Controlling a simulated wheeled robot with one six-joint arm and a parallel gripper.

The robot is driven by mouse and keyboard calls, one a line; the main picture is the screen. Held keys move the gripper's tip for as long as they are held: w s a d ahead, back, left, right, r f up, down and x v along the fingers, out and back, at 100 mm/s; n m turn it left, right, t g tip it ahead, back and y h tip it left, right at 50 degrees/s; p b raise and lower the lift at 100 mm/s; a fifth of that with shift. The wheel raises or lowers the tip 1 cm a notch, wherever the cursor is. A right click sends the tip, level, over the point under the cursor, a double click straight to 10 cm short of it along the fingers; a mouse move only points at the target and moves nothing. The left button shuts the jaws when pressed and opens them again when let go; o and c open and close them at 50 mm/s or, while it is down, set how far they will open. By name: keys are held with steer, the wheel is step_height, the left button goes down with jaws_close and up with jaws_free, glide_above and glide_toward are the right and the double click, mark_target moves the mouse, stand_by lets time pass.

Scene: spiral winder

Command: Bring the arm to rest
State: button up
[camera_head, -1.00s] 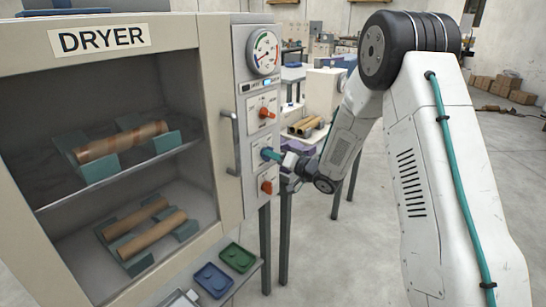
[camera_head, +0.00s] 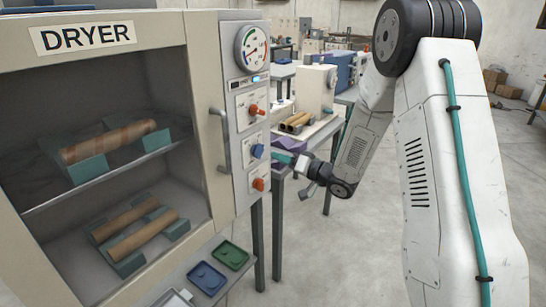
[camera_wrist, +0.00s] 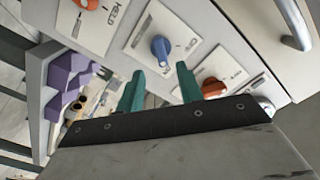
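My gripper (camera_head: 283,157) is in front of the dryer's control panel, a short way right of the blue knob (camera_head: 257,151) and apart from it. In the wrist view its two teal fingers (camera_wrist: 159,86) stand apart with nothing between them. The blue knob (camera_wrist: 160,48) shows beyond the fingertips there. My white arm comes down to the gripper from the right side of the head view.
The dryer (camera_head: 120,75) fills the left, with cardboard tubes on teal cradles inside. Blue (camera_head: 206,278) and green (camera_head: 232,255) trays lie below.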

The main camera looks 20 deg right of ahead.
steer(key=shift+s+d, duration=0.1)
steer(key=shift+s, duration=0.1)
stand_by(0.3)
